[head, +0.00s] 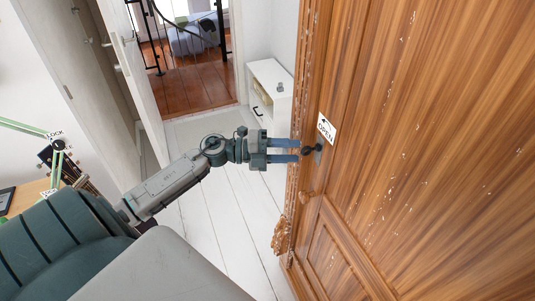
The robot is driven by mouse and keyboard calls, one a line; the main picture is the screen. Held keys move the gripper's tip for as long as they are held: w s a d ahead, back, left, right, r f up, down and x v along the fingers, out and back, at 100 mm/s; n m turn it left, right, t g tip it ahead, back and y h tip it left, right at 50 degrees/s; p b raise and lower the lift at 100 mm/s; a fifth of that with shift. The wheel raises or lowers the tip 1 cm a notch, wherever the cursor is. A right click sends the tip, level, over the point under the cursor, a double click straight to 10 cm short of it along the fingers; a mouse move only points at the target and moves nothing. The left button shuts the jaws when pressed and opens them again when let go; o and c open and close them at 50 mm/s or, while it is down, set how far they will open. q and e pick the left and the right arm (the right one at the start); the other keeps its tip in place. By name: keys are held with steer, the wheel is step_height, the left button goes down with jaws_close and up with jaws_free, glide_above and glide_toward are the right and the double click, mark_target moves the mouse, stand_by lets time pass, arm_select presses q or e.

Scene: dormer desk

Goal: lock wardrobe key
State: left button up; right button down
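The wooden wardrobe (420,130) fills the right side of the head view, its door shut as far as I can see. A small dark key (307,150) sits at the lock on the door's left edge, below a white sign reading OPEN with an arrow (326,128). My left gripper (298,151) reaches in from the left. Its two blue fingers are parted, one above the other, with their tips close to the key. I cannot tell whether they touch it. My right gripper is not in view.
A low white cabinet (270,92) stands behind the gripper, beside the wardrobe. A green lamp arm (25,128) and desk edge are at far left. The white floor (215,225) is clear.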

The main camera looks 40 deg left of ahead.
arm_select(q)
steer(key=b+v, duration=0.1)
steer(key=v, duration=0.5)
stand_by(0.7)
